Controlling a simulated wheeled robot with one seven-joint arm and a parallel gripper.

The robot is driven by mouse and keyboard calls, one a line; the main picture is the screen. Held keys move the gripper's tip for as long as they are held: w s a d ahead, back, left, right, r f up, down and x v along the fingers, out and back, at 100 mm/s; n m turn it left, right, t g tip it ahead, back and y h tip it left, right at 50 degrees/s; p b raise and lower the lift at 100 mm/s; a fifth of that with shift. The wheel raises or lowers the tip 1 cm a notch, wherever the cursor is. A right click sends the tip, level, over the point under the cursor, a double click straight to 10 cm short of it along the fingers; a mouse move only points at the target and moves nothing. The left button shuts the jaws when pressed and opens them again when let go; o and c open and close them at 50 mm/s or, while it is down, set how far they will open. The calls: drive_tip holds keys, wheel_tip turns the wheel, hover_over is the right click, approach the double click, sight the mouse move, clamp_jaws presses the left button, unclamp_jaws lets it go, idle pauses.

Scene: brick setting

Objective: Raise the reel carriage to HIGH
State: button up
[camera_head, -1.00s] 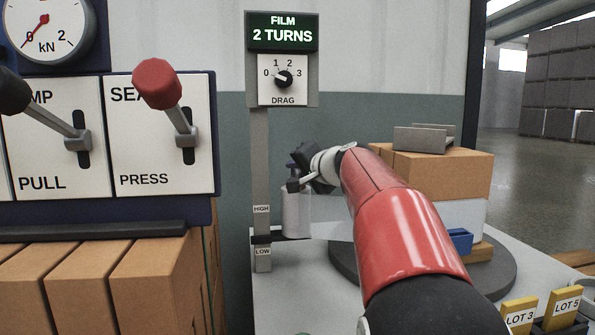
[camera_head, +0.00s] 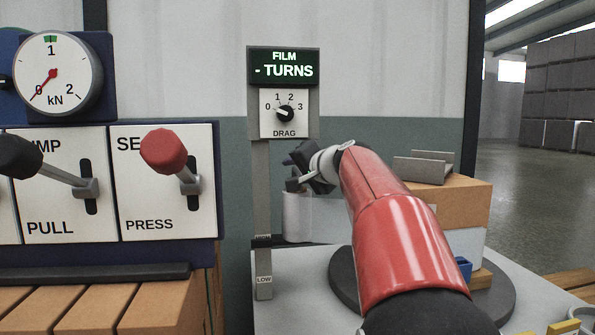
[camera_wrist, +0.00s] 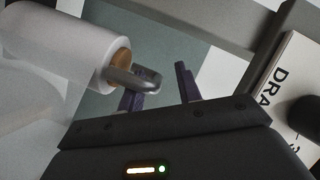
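The white film reel (camera_head: 297,217) stands upright on its carriage (camera_head: 263,242) beside the grey post (camera_head: 261,190). The carriage is level with the HIGH label, which it mostly covers; the LOW label (camera_head: 264,280) shows clear below. My gripper (camera_head: 297,182) is just above the reel's top. In the wrist view the fingers (camera_wrist: 160,92) are spread apart. A grey metal handle (camera_wrist: 135,80) from the reel's core overlaps the left finger, with a gap to the right finger. The reel (camera_wrist: 60,45) also shows there.
The display (camera_head: 284,67) reads "FILM - TURNS" above the DRAG dial (camera_head: 285,113). Red-knobbed and black-knobbed levers stand left. A stacked load (camera_head: 455,205) sits on the round turntable (camera_head: 345,285) at right, near my arm. Bricks lie lower left.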

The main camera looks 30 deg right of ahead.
drive_tip(key=shift+s+d, duration=0.1)
drive_tip(key=shift+s, duration=0.05)
drive_tip(key=b+v, duration=0.1)
drive_tip(key=v, duration=0.6)
drive_tip(key=shift+s+b, duration=0.3)
drive_tip(key=shift+b, duration=0.05)
drive_tip(key=shift+r, duration=0.1)
